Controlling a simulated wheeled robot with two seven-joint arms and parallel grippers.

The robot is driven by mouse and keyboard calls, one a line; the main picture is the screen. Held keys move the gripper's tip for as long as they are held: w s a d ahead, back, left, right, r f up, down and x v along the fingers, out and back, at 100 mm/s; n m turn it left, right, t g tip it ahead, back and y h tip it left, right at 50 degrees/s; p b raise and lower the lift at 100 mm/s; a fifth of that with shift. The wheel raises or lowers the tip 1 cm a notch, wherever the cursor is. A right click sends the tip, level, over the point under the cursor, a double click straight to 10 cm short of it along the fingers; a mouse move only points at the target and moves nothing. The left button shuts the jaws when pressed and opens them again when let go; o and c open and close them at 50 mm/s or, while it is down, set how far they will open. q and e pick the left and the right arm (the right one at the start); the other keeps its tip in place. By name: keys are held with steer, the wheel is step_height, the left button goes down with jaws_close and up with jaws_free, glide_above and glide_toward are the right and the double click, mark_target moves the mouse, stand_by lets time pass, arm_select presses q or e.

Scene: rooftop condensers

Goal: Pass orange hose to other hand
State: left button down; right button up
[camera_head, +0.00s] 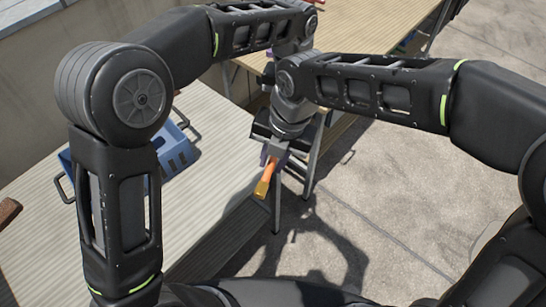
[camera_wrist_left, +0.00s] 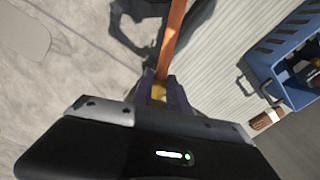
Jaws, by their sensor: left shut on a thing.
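The orange hose (camera_head: 268,175) hangs below the grippers in the head view, with a yellow end at its lower tip. In the left wrist view the orange hose (camera_wrist_left: 174,35) runs upward from between the fingers. My left gripper (camera_wrist_left: 157,92) is shut on the hose, with a yellow part between its purple-grey fingers. In the head view my left gripper is mostly hidden behind my right wrist. My right gripper (camera_head: 277,150) is at the upper part of the hose, pointing down. Whether its fingers close on the hose cannot be told.
A blue crate (camera_head: 178,150) stands on the ribbed table (camera_head: 215,190) at left; the crate also shows in the left wrist view (camera_wrist_left: 262,62). A brown-red handled item (camera_wrist_left: 267,119) lies beside it. Another wooden table (camera_head: 385,35) is behind. Concrete floor (camera_head: 430,190) is open at right.

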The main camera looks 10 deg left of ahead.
jaws_close()
arm_select(q)
steer(key=c, duration=1.2)
jaws_free()
steer(key=shift+r, duration=0.1)
steer(key=shift+r, duration=3.65)
steer(key=shift+w, duration=0.1)
